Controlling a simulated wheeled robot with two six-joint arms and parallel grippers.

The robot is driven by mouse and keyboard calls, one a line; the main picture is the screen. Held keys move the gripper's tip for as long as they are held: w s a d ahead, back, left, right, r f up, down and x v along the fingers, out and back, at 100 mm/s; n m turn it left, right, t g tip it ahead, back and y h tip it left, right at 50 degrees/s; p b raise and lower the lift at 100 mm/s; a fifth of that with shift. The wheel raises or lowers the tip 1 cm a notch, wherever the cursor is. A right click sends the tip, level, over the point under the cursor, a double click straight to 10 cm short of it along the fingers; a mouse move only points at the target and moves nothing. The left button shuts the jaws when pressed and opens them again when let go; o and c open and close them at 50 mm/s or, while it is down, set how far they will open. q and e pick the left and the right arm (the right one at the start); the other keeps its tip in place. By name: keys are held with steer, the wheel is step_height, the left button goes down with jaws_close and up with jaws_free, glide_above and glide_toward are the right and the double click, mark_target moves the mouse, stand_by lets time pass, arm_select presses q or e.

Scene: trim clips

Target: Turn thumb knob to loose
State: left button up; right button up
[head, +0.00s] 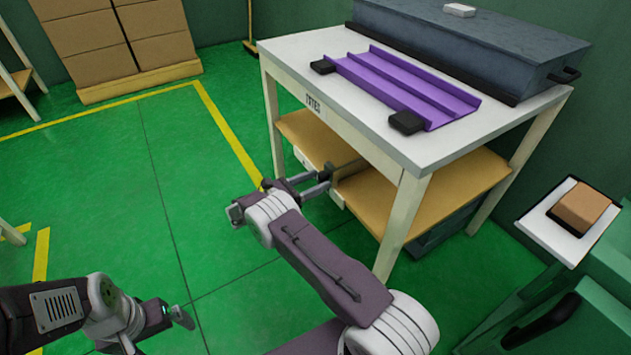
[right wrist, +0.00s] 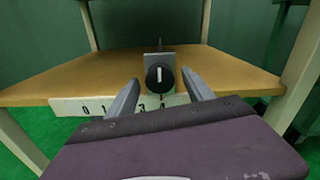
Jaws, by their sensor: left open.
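The thumb knob (right wrist: 160,76) is a round black knob with a white line that stands about upright, in the right wrist view. It sits on a grey bracket at the front edge of the wooden shelf. A white plate (right wrist: 97,106) with digits runs under it; a 0, 1 and 3 show. My right gripper (right wrist: 160,79) is open, one finger on each side of the knob, with gaps on both sides. In the head view the right gripper (head: 322,181) is at the table's lower shelf. My left gripper (head: 178,316) is open and empty over the floor at lower left.
The white table (head: 330,88) carries a purple channel (head: 400,82) with black end clips and a large grey case (head: 470,40). A white tray (head: 545,226) with a brown block is at right. Boxes (head: 110,40) stand at back left.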

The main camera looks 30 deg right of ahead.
steer(key=a+p, duration=0.1)
steer(key=a, duration=0.8)
steer(key=shift+s, duration=0.35)
